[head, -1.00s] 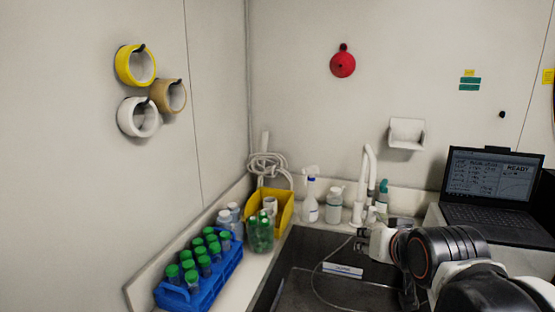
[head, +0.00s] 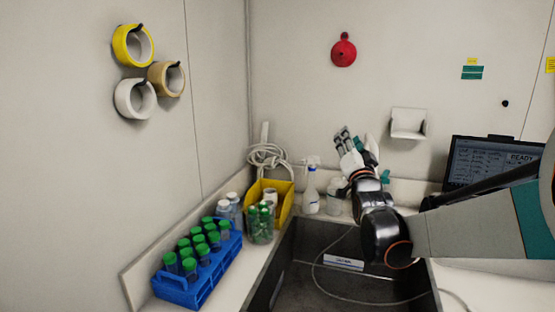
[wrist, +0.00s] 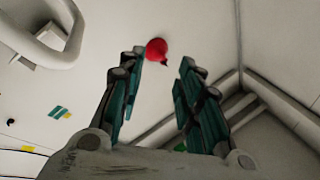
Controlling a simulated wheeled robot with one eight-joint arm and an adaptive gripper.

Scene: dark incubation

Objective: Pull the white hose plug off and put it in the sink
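My gripper (head: 350,135) is raised over the back of the sink (head: 290,245), with its fingers pointing up in front of the back wall. The wrist view shows my gripper (wrist: 160,62) open, with two dark green fingers apart and nothing between them. A white coiled hose (head: 268,156) hangs in the back left corner, well left of my gripper. I cannot make out a separate white plug. A thin cable or hose (head: 320,275) curves through the sink. The curved white faucet (wrist: 45,48) shows in the wrist view; my arm hides most of it in the head view.
A yellow bin (head: 284,205), a spray bottle (head: 310,192) and a white bottle (head: 335,198) stand behind the sink. A blue rack (head: 200,280) of green-capped tubes is at the left. A laptop (head: 480,162) is at the right.

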